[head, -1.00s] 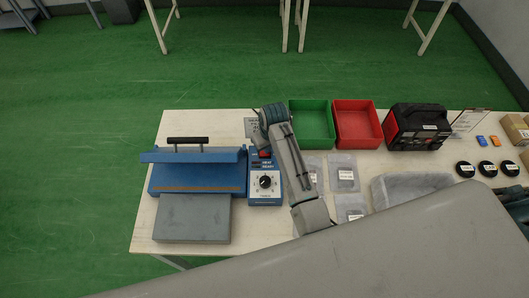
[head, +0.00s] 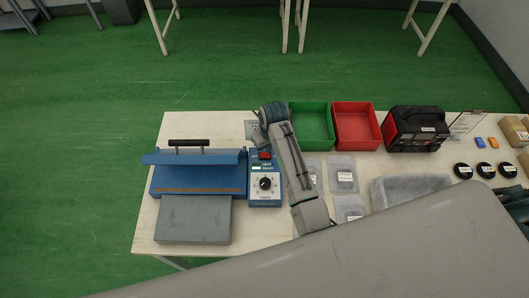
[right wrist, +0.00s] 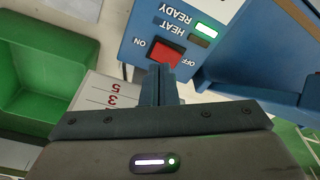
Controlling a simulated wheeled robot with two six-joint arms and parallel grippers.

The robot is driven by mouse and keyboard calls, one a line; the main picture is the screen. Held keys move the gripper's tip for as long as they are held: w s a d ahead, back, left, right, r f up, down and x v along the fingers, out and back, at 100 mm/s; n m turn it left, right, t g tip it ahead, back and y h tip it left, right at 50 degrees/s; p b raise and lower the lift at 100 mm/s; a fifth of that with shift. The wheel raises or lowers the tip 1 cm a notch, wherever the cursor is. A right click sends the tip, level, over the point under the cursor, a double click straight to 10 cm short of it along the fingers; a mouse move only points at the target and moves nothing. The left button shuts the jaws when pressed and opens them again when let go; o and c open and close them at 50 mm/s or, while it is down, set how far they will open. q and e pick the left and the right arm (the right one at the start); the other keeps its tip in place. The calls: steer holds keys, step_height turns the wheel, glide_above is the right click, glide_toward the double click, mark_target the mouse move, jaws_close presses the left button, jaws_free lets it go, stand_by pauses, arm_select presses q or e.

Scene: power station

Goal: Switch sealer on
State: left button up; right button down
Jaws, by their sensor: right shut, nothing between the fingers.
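The sealer (head: 197,178) is blue, with a black handle and a grey front plate, at the left of the table. Its control box (head: 265,200) has a dial and a red rocker switch (head: 265,155). In the right wrist view the red switch (right wrist: 165,57) lies between the ON and OFF labels, and a green lamp (right wrist: 205,31) by READY is lit. My right gripper (right wrist: 160,76) is shut and empty, its fingertips close to the switch; I cannot tell whether they touch. The head view shows its wrist above the box. My left gripper is not in view.
A green bin (head: 310,122) and a red bin (head: 356,125) stand right of my arm.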

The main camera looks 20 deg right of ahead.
mark_target(268, 156)
steer(key=shift+r, duration=2.25)
steer(key=shift+s+f, duration=0.1)
steer(key=shift+f, duration=0.05)
